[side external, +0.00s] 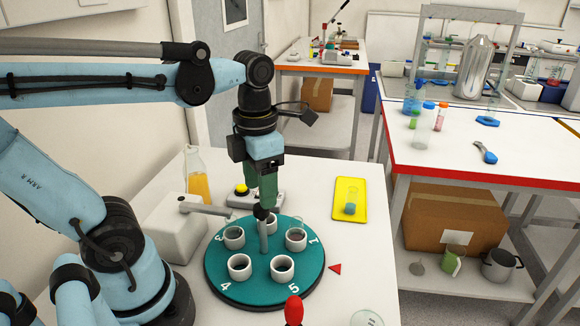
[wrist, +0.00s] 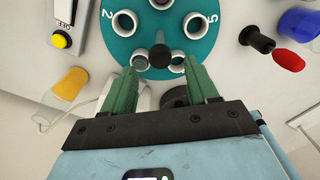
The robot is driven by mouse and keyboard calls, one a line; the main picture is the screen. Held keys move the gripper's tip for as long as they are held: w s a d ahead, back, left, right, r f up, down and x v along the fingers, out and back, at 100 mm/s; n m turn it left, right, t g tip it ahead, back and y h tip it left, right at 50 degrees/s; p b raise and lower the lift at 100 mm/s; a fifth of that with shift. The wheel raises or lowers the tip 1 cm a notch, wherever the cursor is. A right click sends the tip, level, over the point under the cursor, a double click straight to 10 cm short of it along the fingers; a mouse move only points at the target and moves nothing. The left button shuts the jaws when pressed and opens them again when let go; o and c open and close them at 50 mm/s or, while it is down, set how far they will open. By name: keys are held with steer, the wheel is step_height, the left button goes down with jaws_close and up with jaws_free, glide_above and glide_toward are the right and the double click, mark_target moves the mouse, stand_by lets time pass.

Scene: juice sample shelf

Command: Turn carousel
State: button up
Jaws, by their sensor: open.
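The carousel (side external: 252,289) is a round teal turntable on the white table, with several white cups and white numbers on its top. A grey post rises from its middle (side external: 263,238) and ends in a black knob (wrist: 160,57). The knob also shows in the side view (side external: 261,213). A red triangle (side external: 334,268) lies beside the disc, near numbers 1 and 5.
A white box with a grey bar (side external: 178,228) stands left of the disc. Behind are an orange juice flask (side external: 198,186) and a yellow-button box (side external: 241,190). A yellow mat (side external: 342,212) with a vial lies right. A red-topped object (side external: 293,309) stands in front.

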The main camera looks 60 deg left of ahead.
step_height(320, 180, up, 8)
stand_by(0.4)
steer(key=shift+w, duration=0.15)
steer(key=c, duration=0.4)
steer(key=shift+m+g+y, duration=0.3)
steer(key=shift+m+g, duration=0.2)
steer(key=shift+m, duration=0.1)
steer(key=w, duration=0.2)
steer(key=w+f, duration=0.1)
steer(key=w, duration=0.1)
steer(key=shift+w+a, duration=0.1)
steer(key=shift+w, duration=0.05)
jaws_close()
steer(key=w+f+m+g+y, duration=0.2)
steer(key=w+f+m+g, duration=0.15)
steer(key=w+f, duration=0.7)
steer(key=shift+t, duration=0.35)
steer(key=x, duration=0.9)
steer(key=shift+s+d+f, duration=0.15)
steer(key=shift+d, duration=0.25)
steer(key=shift+s+a, duration=0.35)
steer(key=shift+s, duration=0.2)
steer(key=shift+s+a, duration=0.3)
steer(key=shift+s, duration=0.3)
steer(key=shift+s+a, duration=0.3)
steer(key=shift+s, duration=0.25)
